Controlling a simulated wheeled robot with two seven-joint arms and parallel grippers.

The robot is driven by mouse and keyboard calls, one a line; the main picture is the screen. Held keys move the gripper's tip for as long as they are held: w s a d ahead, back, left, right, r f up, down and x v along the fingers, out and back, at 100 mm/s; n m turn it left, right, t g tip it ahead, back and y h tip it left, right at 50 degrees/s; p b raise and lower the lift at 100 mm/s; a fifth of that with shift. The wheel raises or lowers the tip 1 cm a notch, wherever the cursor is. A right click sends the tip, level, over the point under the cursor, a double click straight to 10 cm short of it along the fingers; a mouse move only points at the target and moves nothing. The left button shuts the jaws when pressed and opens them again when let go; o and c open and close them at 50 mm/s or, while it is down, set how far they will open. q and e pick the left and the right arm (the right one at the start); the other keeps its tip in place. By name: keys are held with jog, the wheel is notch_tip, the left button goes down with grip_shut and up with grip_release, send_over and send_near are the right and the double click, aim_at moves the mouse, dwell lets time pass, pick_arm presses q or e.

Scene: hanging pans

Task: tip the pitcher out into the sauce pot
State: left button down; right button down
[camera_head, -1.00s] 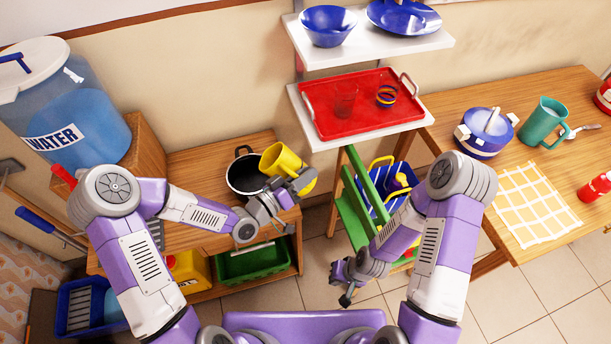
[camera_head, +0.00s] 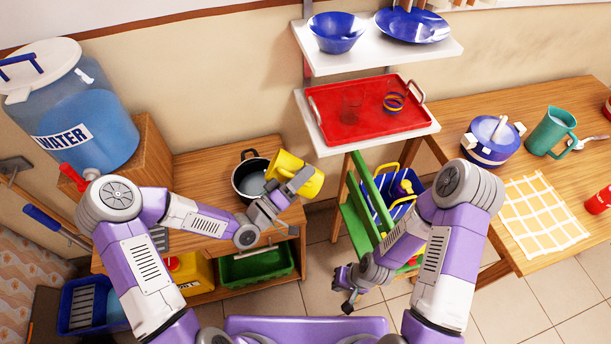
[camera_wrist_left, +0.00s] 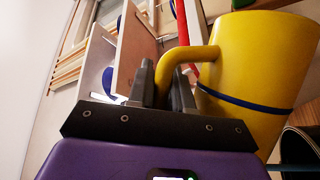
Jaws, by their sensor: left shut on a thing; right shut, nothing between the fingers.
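The yellow pitcher (camera_head: 312,182) is tilted on its side, its mouth towards the left, above the right edge of the black sauce pot (camera_head: 243,186). The pot stands on the wooden cabinet and shows a pale grey-blue surface inside. My left gripper (camera_head: 290,187) is shut on the pitcher's handle; the left wrist view shows the handle (camera_wrist_left: 203,53) between the fingers, and the yellow body (camera_wrist_left: 262,60) with a dark blue band. Any stream from the mouth cannot be made out. My right gripper (camera_head: 346,290) is shut and empty, low over the floor, away from the pot.
A water dispenser (camera_head: 75,125) stands left of the cabinet. A shelf with a red tray (camera_head: 350,125) is at the back, near the pitcher. A green stool (camera_head: 357,222) stands in the middle. The right table holds a blue pot (camera_head: 490,150) and a teal mug (camera_head: 550,132).

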aim_at(280, 171)
pick_arm(q)
jog(key=shift+w+a+r+n+t+b, duration=0.15)
jog(key=shift+a+r+n+t+b, duration=0.2)
jog(key=shift+a+n+t, duration=0.25)
jog(key=shift+w+a+r+n+t+b, duration=0.1)
jog(key=shift+a+r+n+t+b, duration=0.25)
jog(key=shift+n, duration=0.45)
jog(key=shift+w+a+r+n+t+b, duration=0.1)
jog(key=shift+a+r+n+t+b, duration=0.1)
jog(key=shift+a+n+t, duration=0.35)
jog(key=shift+w+a+r+n+t+b, duration=0.15)
jog(key=shift+a+n+b, duration=0.15)
jog(key=shift+n, duration=0.4)
jog(key=shift+w+a+r+n+t+b, duration=0.15)
jog(key=shift+a+n+t, duration=0.2)
jog(key=shift+a+n, duration=0.25)
jog(key=shift+r+n+y, duration=0.1)
jog(key=shift+n+y, duration=0.2)
jog(key=shift+n, duration=0.05)
jog(key=shift+s, duration=0.1)
